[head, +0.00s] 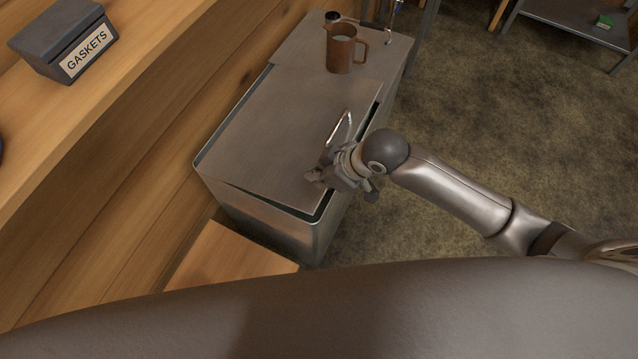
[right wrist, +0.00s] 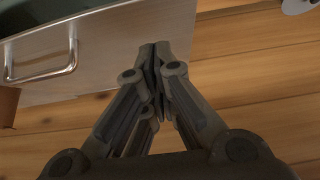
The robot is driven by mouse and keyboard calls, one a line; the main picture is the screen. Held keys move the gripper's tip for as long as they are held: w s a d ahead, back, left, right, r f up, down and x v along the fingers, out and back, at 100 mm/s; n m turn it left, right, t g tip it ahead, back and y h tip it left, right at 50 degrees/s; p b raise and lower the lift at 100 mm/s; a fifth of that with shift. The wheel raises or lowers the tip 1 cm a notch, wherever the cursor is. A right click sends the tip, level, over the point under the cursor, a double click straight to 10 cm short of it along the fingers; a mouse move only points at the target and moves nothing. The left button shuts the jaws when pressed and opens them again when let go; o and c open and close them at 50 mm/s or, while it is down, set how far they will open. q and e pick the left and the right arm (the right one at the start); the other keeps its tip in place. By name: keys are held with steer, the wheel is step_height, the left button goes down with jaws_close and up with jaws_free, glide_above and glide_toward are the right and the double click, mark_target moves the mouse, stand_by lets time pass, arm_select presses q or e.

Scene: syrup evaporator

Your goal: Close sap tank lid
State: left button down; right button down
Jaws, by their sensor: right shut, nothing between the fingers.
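The sap tank (head: 265,218) is a grey metal box along the wooden wall in the head view. Its flat metal lid (head: 270,135) lies over most of the top, and a dark gap shows between lid and rim at the near right corner and along the right side. A shiny bar handle (head: 340,130) sits on the lid's right part; it also shows at the left of the right wrist view (right wrist: 42,72). My right gripper (head: 316,178) is shut and empty, at the lid's near right edge, close to the handle. Whether it touches the lid is unclear. My left gripper is out of view.
A brown pitcher (head: 341,48) and a small dark-topped item stand on the far fixed part of the tank top. A gaskets box (head: 64,40) sits on the wooden shelf at left. A wooden block (head: 230,258) is in front of the tank.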

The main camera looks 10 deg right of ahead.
steer(key=p, duration=0.1)
glide_above(310, 192)
steer(key=s+d, duration=0.1)
steer(key=d, duration=0.1)
step_height(310, 192, down, 5)
steer(key=shift+s+r, duration=0.15)
steer(key=shift+d+f, duration=0.1)
steer(key=shift+f, duration=0.4)
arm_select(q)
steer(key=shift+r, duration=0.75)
